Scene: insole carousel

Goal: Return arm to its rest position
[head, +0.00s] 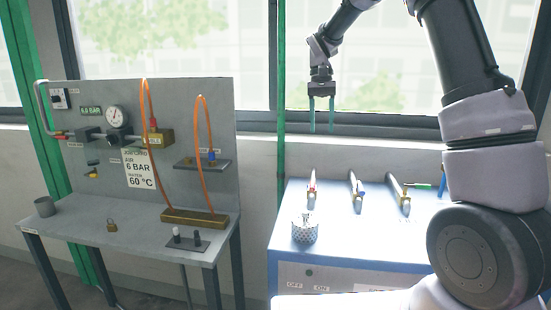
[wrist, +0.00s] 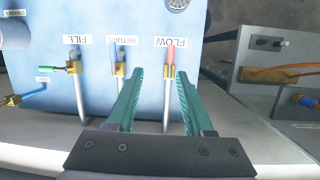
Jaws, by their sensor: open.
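My gripper (head: 321,114) is raised in the air in front of the window, above the blue-white cabinet (head: 340,247) in the head view. Its two green fingers point down, apart, with nothing between them. In the wrist view my gripper (wrist: 160,85) shows both fingers spread, seen over the cabinet top. The pipe with a red handle labelled FLOW (wrist: 169,62) appears between the fingers in that picture, but the head view shows the gripper well above it.
Pipes labelled RETURN (wrist: 118,68) and FILL (wrist: 76,70) stand beside FLOW. A perforated metal cup (head: 304,228) sits on the cabinet front. A grey workbench (head: 80,229) with gauge panel and orange hoses stands left. Air around my gripper is clear; the window frame is behind.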

